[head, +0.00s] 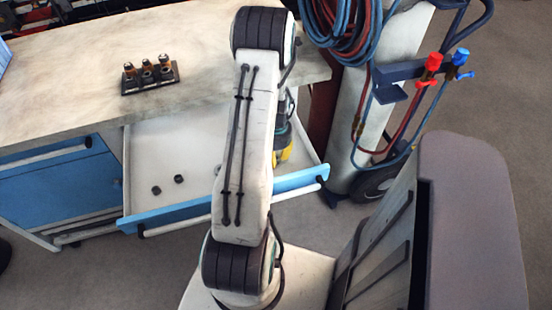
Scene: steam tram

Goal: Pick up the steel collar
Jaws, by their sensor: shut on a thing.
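My arm reaches up and over the open drawer, and its links hide part of the drawer. My gripper (284,143), dark with yellow parts, shows only partly behind the arm, low over the right side of the drawer. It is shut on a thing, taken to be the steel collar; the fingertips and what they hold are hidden. Two small dark ring-like pieces, one (156,190) and another (178,179), lie apart on the drawer floor, left of my arm. I cannot tell whether either is a steel collar.
The drawer (150,145) is pulled out, its blue front (180,213) towards me. The worktop (70,75) above holds a dark rack (150,78) with several small fittings. A gas bottle cart (375,185) with hoses (345,30) stands to the right. Open floor (510,100) lies beyond it.

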